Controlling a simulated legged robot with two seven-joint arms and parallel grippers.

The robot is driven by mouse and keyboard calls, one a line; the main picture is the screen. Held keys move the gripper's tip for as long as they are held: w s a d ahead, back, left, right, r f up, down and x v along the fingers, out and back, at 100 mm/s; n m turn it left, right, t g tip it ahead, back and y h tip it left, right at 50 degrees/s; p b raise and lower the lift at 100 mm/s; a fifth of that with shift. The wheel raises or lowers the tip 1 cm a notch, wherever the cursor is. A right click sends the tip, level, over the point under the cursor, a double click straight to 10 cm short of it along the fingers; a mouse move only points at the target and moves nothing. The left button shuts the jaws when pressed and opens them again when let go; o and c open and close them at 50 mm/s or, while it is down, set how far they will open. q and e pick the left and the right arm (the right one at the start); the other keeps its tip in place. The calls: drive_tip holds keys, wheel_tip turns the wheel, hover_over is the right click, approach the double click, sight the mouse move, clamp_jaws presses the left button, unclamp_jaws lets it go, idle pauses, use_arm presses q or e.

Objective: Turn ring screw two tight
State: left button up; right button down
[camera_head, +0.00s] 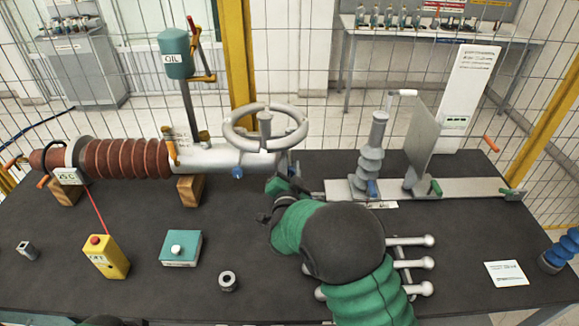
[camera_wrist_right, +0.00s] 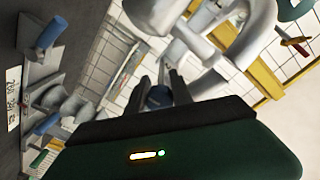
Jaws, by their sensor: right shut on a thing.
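My right gripper (camera_head: 289,178) reaches to the right end of the grey transformer body (camera_head: 220,158), just below and right of the grey ring (camera_head: 265,128). In the right wrist view the two dark fingers (camera_wrist_right: 162,92) are closed on a small blue screw head (camera_wrist_right: 158,97), which I take to be ring screw two. Most of that screw is hidden by the fingers, so its depth cannot be seen. Another blue screw (camera_head: 237,172) sits on the front of the body. My left gripper is not in view.
A grey plate (camera_head: 455,188) with a grey bushing (camera_head: 371,150) and an upright panel (camera_head: 421,145) lies to the right. A yellow box (camera_head: 106,257), teal box (camera_head: 181,248) and metal nut (camera_head: 228,282) stand in front. Silver rods (camera_head: 410,262) lie beside my right arm.

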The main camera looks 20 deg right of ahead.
drive_tip(key=shift+n, duration=0.5)
drive_tip(key=c, duration=1.1)
unclamp_jaws()
drive_tip(key=shift+d, duration=0.1)
drive_tip(key=shift+c, duration=0.2)
drive_tip(key=b+v, duration=0.2)
drive_tip(key=v, duration=1.5)
drive_tip(key=shift+f, duration=0.2)
drive_tip(key=shift+w, duration=0.15)
